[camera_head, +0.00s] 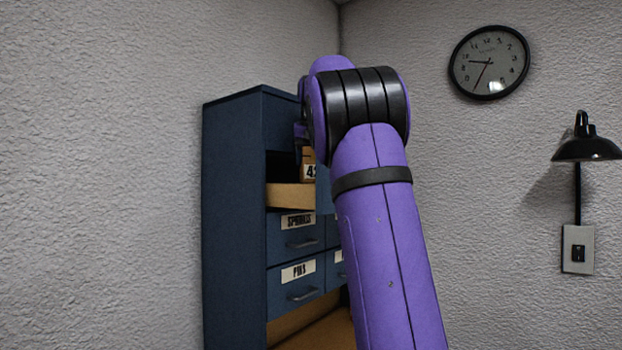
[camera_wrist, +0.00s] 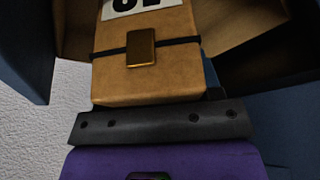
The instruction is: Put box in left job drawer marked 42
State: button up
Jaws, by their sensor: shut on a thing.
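The box (camera_head: 307,158) is brown with a white label, partly hidden behind my arm in the head view; a "4" and part of another digit show. In the wrist view the box (camera_wrist: 150,70) has a dark band, a brass clasp and a cut-off, upside-down label. My gripper (camera_wrist: 160,122) is shut on it; its fingertips are mostly hidden in the head view. The upper left drawer (camera_head: 290,196) is pulled out, with a tan wooden side. The box appears at or just above its opening; whether it touches the drawer floor cannot be told. Any drawer mark is hidden.
The blue cabinet (camera_head: 234,210) stands in the corner. Below the open drawer are shut drawers labelled SPRINGS (camera_head: 297,222) and PINS (camera_head: 298,270). An open tan space (camera_head: 320,332) shows at the bottom. A clock (camera_head: 489,62) and a black lamp (camera_head: 586,150) are on the right wall.

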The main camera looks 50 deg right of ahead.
aim_at(311, 178)
jog(key=shift+f, duration=2.65)
jog(key=shift+f, duration=0.1)
jog(key=o, duration=1)
jog(key=shift+o, duration=0.2)
jog(key=v, duration=1.2)
jog(key=shift+d, duration=0.1)
